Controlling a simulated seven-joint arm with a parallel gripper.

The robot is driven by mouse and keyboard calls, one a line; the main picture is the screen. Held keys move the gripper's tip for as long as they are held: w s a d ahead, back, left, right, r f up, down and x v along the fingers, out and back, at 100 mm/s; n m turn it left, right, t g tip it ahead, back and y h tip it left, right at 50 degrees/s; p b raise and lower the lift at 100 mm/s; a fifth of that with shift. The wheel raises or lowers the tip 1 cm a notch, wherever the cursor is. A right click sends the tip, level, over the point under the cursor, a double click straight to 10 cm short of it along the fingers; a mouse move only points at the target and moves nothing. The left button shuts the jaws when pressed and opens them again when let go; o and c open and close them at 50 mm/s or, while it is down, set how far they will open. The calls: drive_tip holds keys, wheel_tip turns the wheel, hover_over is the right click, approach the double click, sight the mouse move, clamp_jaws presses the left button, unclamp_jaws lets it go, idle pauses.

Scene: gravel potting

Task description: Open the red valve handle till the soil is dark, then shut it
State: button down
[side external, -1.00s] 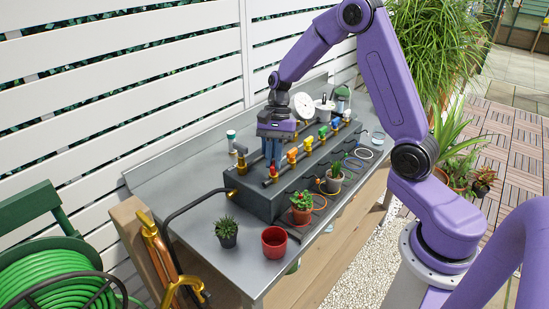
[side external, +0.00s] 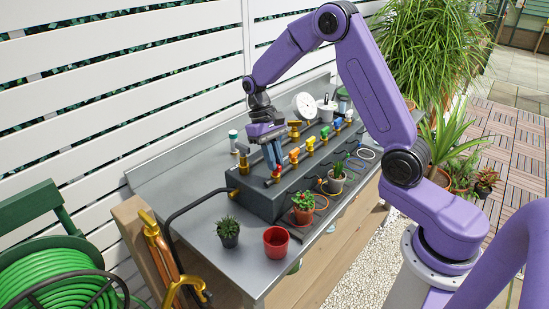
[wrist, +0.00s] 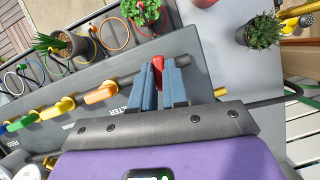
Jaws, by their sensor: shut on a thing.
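The red valve handle (side external: 277,174) is the nearest of a row of coloured handles on the pipe along the dark grey manifold box. It also shows in the wrist view (wrist: 158,66), between the fingertips. My gripper (side external: 272,165) is shut on it, with its blue fingers tilted. In the wrist view the fingers (wrist: 162,72) hide part of the handle. A terracotta pot with a leafy, red-dotted plant (side external: 303,209) stands in front of the box. I cannot make out its soil colour. No water flow is visible.
Orange (side external: 293,155) and yellow (side external: 310,144) handles sit close beside, with green and blue beyond. A red pot (side external: 277,243) and a small dark potted plant (side external: 228,232) stand at the near bench end. A white dial (side external: 306,105) is behind. A dark hose curves at left.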

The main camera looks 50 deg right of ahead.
drive_tip(key=shift+n+h, duration=0.4)
drive_tip(key=shift+n, duration=0.6)
drive_tip(key=c, duration=1.1)
unclamp_jaws()
drive_tip(key=shift+c, duration=0.2)
drive_tip(key=v, duration=1.7)
drive_tip(key=shift+a+r, duration=0.15)
drive_tip(key=shift+r, duration=0.15)
